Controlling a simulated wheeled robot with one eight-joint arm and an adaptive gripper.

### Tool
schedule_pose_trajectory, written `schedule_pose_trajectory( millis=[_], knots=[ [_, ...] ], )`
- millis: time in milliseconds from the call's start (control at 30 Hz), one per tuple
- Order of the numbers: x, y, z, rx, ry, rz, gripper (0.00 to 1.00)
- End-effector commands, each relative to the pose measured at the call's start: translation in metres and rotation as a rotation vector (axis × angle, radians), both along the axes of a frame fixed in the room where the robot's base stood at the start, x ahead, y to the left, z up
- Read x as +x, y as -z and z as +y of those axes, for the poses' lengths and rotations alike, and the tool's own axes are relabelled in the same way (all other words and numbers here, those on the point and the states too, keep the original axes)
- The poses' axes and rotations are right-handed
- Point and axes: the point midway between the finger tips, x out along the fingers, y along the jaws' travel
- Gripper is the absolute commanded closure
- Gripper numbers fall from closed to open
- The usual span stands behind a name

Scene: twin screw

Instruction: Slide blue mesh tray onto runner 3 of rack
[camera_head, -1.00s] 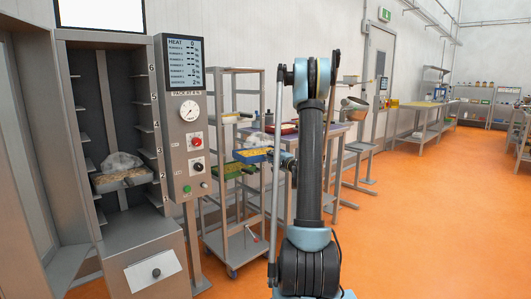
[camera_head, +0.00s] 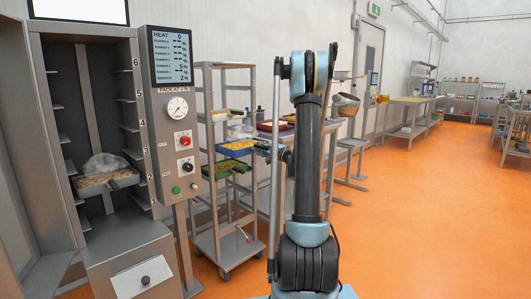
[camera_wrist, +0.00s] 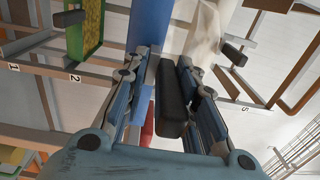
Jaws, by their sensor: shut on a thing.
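The blue mesh tray (camera_head: 236,146) is level in front of the open wheeled rack (camera_head: 199,120), at about mid-height in the head view. My gripper (camera_head: 264,146) holds it from the right. In the wrist view, my gripper (camera_wrist: 172,105) is shut on the tray's dark handle, and the blue tray (camera_wrist: 149,28) extends beyond the fingers. A pale lump shows beside the tray there. Rack labels 1, 2 and 5 show in the wrist view; a runner 3 label is not visible there. Whether the tray touches a runner cannot be told.
A green tray (camera_head: 226,167) sits in the wheeled rack below the blue one. At left stands an open cabinet (camera_head: 130,236) with numbered levels, holding a tray (camera_head: 105,183) with a whitish heap. Tables (camera_head: 285,128) stand behind my arm. Orange floor is clear at right.

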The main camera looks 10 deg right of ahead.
Motion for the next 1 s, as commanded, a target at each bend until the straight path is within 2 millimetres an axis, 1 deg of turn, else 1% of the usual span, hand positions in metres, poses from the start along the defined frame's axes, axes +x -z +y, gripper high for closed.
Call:
schedule_pose_trajectory(
  millis=[33, 300, 1000],
  knots=[
    [0.004, 0.000, 0.004, 0.001, -0.003, 0.000, 1.00],
    [0.024, 0.000, 0.019, 0.001, -0.003, 0.000, 1.00],
    [0.074, 0.000, 0.055, 0.001, -0.002, 0.000, 1.00]
  ],
)
